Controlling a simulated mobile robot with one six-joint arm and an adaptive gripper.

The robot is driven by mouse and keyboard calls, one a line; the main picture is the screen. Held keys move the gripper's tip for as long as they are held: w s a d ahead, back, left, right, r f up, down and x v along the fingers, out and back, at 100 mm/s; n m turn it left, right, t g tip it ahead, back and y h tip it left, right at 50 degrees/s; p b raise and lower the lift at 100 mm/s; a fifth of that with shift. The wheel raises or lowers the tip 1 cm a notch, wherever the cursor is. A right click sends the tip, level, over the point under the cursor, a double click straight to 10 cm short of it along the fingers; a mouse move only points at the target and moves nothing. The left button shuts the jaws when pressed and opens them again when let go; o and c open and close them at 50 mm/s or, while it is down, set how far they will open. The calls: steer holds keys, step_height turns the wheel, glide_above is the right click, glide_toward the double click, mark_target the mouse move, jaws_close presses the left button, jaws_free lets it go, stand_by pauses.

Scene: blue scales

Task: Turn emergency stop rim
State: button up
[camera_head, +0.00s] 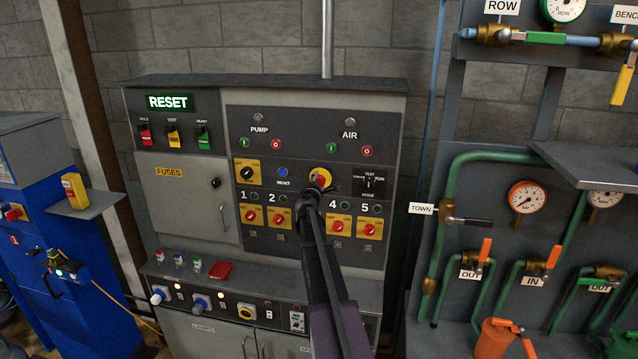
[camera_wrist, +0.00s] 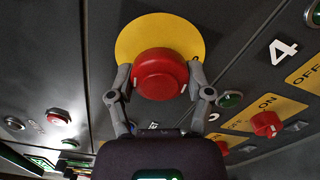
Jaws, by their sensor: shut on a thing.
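The emergency stop is a red round knob (camera_wrist: 160,75) on a yellow disc (camera_wrist: 152,35), seen close up in the wrist view. In the head view the yellow disc (camera_head: 318,174) shows on the dark control panel, with the knob partly hidden behind my gripper. My gripper (camera_wrist: 160,82) has one finger on each side of the red rim, shut on it. In the head view my gripper (camera_head: 318,184) reaches the panel from below, and my arm covers the panel under the stop.
Red selector knobs on yellow plates (camera_head: 340,227) sit close below right. A ledge with a red object (camera_head: 220,270) juts out below. Green pipes (camera_head: 436,240) stand farther right.

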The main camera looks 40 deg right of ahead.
steer(key=m, duration=0.5)
stand_by(0.5)
steer(key=o, duration=1.1)
steer(key=shift+o, duration=0.2)
steer(key=v, duration=1.2)
steer(key=shift+w, duration=0.1)
